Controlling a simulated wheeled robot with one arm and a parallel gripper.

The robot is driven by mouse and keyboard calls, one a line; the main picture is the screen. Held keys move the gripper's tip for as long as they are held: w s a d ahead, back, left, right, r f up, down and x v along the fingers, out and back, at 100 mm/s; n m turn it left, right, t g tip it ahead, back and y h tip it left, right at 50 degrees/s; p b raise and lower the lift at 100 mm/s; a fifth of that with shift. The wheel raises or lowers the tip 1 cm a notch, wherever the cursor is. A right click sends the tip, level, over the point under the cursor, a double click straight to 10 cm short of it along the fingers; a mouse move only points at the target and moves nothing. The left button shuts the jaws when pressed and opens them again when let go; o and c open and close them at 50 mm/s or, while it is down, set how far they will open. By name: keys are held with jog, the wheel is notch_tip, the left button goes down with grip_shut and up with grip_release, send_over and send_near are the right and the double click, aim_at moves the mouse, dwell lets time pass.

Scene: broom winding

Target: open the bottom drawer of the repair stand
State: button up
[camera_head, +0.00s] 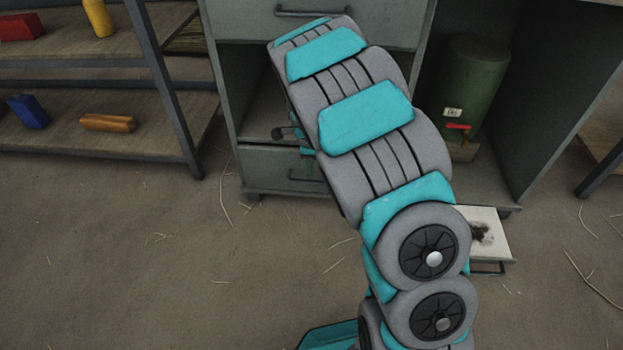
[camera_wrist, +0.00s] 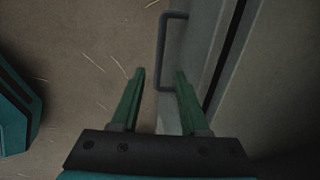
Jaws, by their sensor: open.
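The repair stand (camera_head: 228,100) is a grey metal cabinet. Its bottom drawer (camera_head: 262,170) is at floor level on the left and looks shut. My arm covers the right part of that drawer. The drawer's dark bar handle (camera_head: 303,177) shows partly beside my arm. In the wrist view my gripper (camera_wrist: 160,74) is open, with two green fingers. The looped handle (camera_wrist: 162,40) stands out from the grey drawer front (camera_wrist: 205,40), and its near end lies between the fingers in the picture. I cannot tell whether the fingers touch it. The gripper is mostly hidden in the head view.
An upper drawer (camera_head: 350,25) with a bar handle is above an open bay. A green canister (camera_head: 472,85) stands in the right bay. A shelf (camera_head: 75,140) with small objects stands left. The floor in front is clear.

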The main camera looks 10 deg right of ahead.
aim_at(311, 181)
jog(key=f, duration=0.2)
jog(key=w+f, duration=0.1)
jog(key=f, duration=0.4)
jog(key=shift+w+d+b, duration=0.15)
jog(key=shift+d+b, duration=0.05)
jog(key=shift+b, duration=0.2)
grip_shut()
dwell(1.0)
